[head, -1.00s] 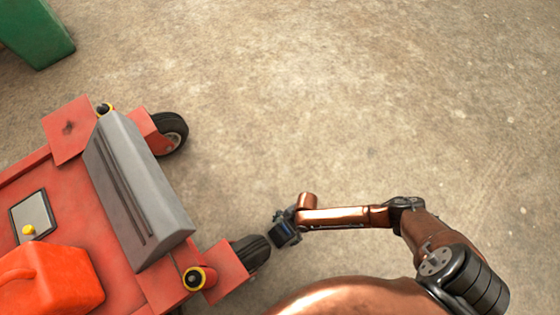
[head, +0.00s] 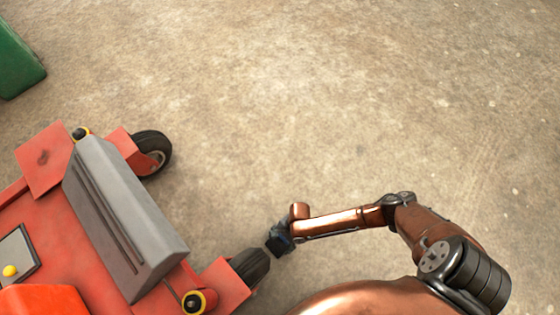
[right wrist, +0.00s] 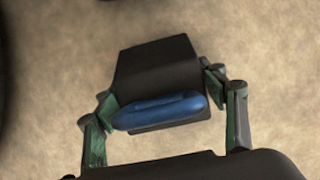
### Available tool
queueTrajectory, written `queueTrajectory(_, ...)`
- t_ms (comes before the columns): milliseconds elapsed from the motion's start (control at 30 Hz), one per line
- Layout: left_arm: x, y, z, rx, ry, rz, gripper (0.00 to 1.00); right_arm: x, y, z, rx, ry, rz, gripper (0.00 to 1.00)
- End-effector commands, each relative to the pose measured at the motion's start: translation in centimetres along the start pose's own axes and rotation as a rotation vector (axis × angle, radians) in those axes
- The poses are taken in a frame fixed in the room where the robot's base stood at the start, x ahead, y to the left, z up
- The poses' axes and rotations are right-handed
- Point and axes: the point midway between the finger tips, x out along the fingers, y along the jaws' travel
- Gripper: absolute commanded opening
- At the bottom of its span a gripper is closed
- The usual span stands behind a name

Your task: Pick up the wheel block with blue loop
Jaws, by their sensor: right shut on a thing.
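The wheel block with blue loop shows in the right wrist view as a dark wedge-shaped block (right wrist: 158,68) with a thick blue loop (right wrist: 160,110) across its near side. My right gripper (right wrist: 162,112) is shut on it, with a green-tinted finger at each end of the loop. In the head view my right gripper (head: 281,238) is small and holds the dark block close to the near black wheel of the red machine. Whether the block touches the floor or wheel I cannot tell. My left gripper is in neither current view.
A red wheeled machine (head: 52,235) with a grey box (head: 125,220) on top fills the lower left. Its black wheels (head: 152,152) stick out to the right. A green container (head: 18,65) stands at upper left. The concrete floor is clear at centre and right.

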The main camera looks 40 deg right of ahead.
Motion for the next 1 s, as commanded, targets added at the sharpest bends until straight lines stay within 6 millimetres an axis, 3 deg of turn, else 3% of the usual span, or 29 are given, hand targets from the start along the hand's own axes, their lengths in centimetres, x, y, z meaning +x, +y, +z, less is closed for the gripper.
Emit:
queueTrajectory(500, 0.0, 0.0, 0.0, -0.001, 0.000, 0.000, 0.40, 0.0, 0.0, 0.0, 0.000, 0.000, 0.001, 0.26)
queueTrajectory(1000, -0.2, 0.1, -0.7, -0.011, -0.026, -0.006, 0.40, -1.0, -0.1, 0.5, -0.001, -0.002, -0.004, 0.25)
